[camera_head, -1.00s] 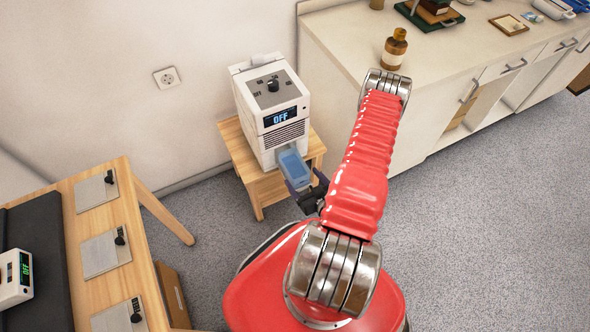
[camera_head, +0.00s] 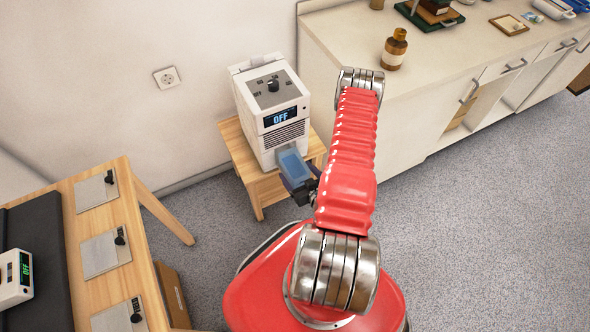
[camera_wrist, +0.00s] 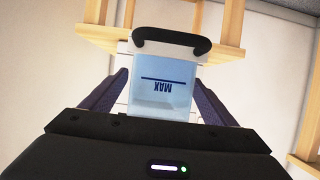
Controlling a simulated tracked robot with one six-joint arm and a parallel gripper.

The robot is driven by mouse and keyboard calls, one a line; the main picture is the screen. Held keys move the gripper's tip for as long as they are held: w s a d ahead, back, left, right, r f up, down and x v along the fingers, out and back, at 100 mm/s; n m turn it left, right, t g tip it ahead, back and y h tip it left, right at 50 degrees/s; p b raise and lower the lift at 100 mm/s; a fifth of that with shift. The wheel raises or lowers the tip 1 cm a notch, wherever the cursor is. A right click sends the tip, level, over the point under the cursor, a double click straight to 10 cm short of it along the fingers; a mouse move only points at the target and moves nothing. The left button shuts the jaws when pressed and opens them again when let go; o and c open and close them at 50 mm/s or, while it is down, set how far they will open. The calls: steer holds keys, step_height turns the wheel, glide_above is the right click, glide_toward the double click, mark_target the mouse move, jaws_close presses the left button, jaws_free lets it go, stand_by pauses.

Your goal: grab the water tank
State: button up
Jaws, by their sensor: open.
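The water tank (camera_head: 292,166) is a translucent blue box at the lower front of a white machine (camera_head: 272,112) whose display reads OFF. In the wrist view the tank (camera_wrist: 163,92) shows a MAX line, upside down, and a dark handle (camera_wrist: 171,42). My gripper (camera_head: 300,190) is at the tank's near end. In the wrist view its two fingers lie one on each side of the tank, open, with gaps visible between fingers and tank. Whether either finger touches the tank is hidden in the head view.
The machine stands on a small wooden stool (camera_head: 262,185) by the wall. A wooden table (camera_head: 125,215) with metal plates is at the left. A white counter (camera_head: 425,90) with a brown bottle (camera_head: 395,50) is at the right. Grey floor lies between them.

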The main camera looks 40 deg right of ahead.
mark_target(294, 169)
steer(key=shift+x, duration=1.4)
steer(key=c, duration=1.5)
